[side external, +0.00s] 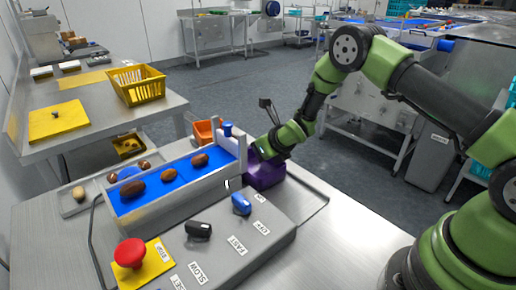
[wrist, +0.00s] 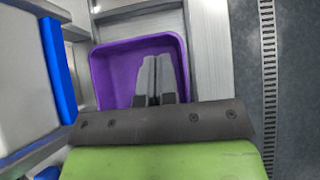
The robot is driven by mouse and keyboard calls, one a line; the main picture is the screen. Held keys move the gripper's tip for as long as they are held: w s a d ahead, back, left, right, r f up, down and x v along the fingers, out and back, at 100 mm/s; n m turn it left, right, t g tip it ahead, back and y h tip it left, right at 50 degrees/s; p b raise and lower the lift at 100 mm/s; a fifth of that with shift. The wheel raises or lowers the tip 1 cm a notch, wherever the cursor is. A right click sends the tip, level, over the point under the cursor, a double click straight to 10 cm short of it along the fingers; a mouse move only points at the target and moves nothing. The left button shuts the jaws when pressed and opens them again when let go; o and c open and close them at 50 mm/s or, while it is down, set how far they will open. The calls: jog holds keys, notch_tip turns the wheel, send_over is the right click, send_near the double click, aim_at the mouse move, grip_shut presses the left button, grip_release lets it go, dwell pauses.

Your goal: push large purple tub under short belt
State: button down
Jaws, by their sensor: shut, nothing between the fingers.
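The large purple tub (side external: 264,174) stands at the far right end of the short belt (side external: 165,184) in the side view. In the wrist view the purple tub (wrist: 113,73) looks empty, with its far and left walls showing. My gripper (wrist: 160,60) is shut, with its fingertips over or inside the tub; whether they touch it I cannot tell. In the side view my gripper's fingers are hidden behind the arm and tub. The belt's blue surface (wrist: 58,68) lies left of the tub in the wrist view. Several brown dates (side external: 166,175) lie on the belt.
A control box with a blue switch (side external: 241,204), a black switch (side external: 198,230) and a red stop button (side external: 130,253) stands in front of the belt. An orange bin (side external: 206,132) is behind it. A drain strip (wrist: 267,80) runs along the floor at the right.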

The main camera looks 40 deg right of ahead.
jog(key=shift+w, duration=0.75)
jog(key=shift+w, duration=0.1)
jog(key=shift+w, duration=1.85)
jog(key=shift+s, duration=0.1)
